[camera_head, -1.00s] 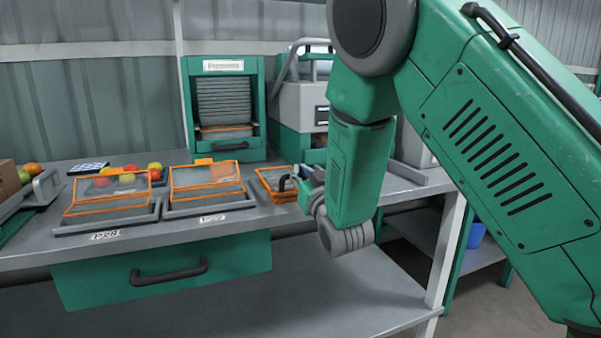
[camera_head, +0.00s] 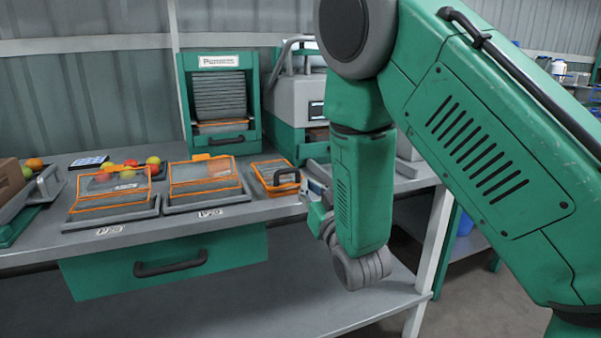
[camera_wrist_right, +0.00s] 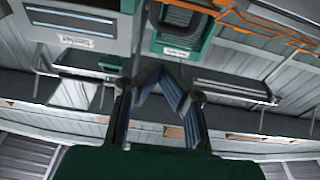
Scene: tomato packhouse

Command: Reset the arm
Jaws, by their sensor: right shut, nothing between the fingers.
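My right arm comes in from the right, with its green forearm hanging in front of the bench's right part. My right gripper (camera_head: 312,187) is partly hidden behind that forearm, beside the bench's front edge. In the right wrist view its two fingers (camera_wrist_right: 161,72) meet at the tips, shut and empty. It is close to the right of an orange-rimmed tray (camera_head: 262,184) and a black handle (camera_head: 287,177); I cannot tell whether it touches the handle. My left gripper is out of view.
The grey bench (camera_head: 135,226) holds two orange-framed punnets on stands (camera_head: 205,203), a green punnet dispenser (camera_head: 188,110) and a grey machine (camera_head: 296,98). Tomatoes (camera_head: 130,168) lie behind the left punnet. A green drawer (camera_head: 100,280) hangs below. Floor shows at the right.

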